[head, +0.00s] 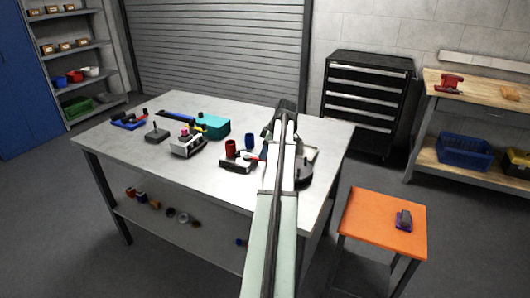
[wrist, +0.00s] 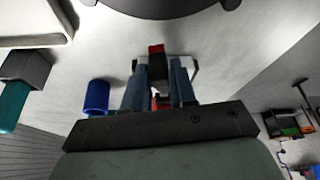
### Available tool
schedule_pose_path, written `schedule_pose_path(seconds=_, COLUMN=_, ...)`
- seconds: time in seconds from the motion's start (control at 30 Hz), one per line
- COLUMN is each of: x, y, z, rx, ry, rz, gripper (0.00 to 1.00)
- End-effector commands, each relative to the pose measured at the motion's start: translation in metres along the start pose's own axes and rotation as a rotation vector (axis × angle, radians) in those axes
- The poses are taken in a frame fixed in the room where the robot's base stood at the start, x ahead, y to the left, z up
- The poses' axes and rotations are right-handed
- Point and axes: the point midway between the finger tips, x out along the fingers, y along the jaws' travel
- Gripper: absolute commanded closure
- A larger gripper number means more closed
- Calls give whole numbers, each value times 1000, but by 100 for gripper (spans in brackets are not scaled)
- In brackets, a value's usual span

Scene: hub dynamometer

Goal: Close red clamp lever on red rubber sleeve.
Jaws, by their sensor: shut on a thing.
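The red rubber sleeve (head: 230,147) stands upright on the table beside a small clamp fixture (head: 236,166) with a pale and dark body. A red part of the clamp lever (head: 255,157) shows at the fixture's right, close to my arm. In the wrist view, my gripper (wrist: 159,66) has its two blue-grey fingers closed around a dark piece with a red end (wrist: 156,48), which appears to be the red clamp lever. More red shows lower between the fingers. The fingers and my arm hide much of the fixture, so the lever's exact angle cannot be told.
A blue sleeve (head: 249,143) stands behind the fixture and shows left of my fingers in the wrist view (wrist: 97,96). A dark round-based device (head: 304,172) is right of my arm. A teal box (head: 215,128) and grey fixture (head: 187,146) stand farther left. The table's front left is clear.

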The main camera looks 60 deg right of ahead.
Motion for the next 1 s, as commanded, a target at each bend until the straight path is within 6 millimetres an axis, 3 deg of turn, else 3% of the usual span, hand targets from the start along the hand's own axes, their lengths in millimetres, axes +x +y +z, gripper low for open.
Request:
schedule_pose_path(seconds=0.73, x=0, y=-11, z=-1, rx=127, ry=0, rz=48, gripper=100)
schedule_pose_path(seconds=0.77, x=0, y=-11, z=-1, rx=127, ry=0, rz=48, gripper=72)
schedule_pose_path(seconds=0.93, x=0, y=-10, z=0, rx=127, ry=0, rz=49, gripper=55)
schedule_pose_path(seconds=1.0, x=0, y=-10, z=-1, rx=126, ry=0, rz=49, gripper=53)
